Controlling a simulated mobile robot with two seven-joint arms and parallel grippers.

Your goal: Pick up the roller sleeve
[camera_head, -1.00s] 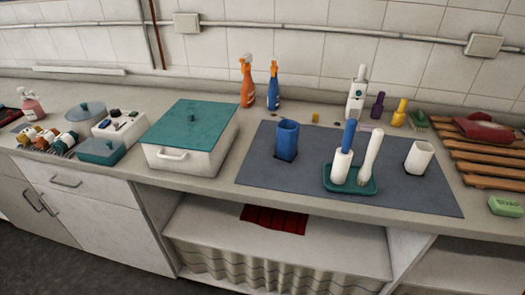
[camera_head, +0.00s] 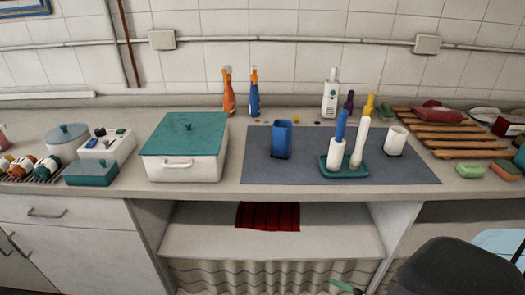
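A teal tray (camera_head: 327,171) lies on the grey mat (camera_head: 265,171) on the counter. A white cylinder with a blue upper part (camera_head: 337,148) stands on the tray. A taller, slim white cylinder (camera_head: 361,140) leans slightly beside it. Either could be the roller sleeve; I cannot tell which. A blue cup (camera_head: 281,139) stands at the mat's left and a white cup (camera_head: 395,140) at its right. Neither of my grippers is in view, and nothing touches these things.
A white box with a teal lid (camera_head: 184,167) stands left of the mat. Two spray bottles (camera_head: 254,92) and a white bottle (camera_head: 330,94) stand behind. A wooden rack (camera_head: 450,140) is at right. A dark grey rounded object (camera_head: 455,268) fills the lower right.

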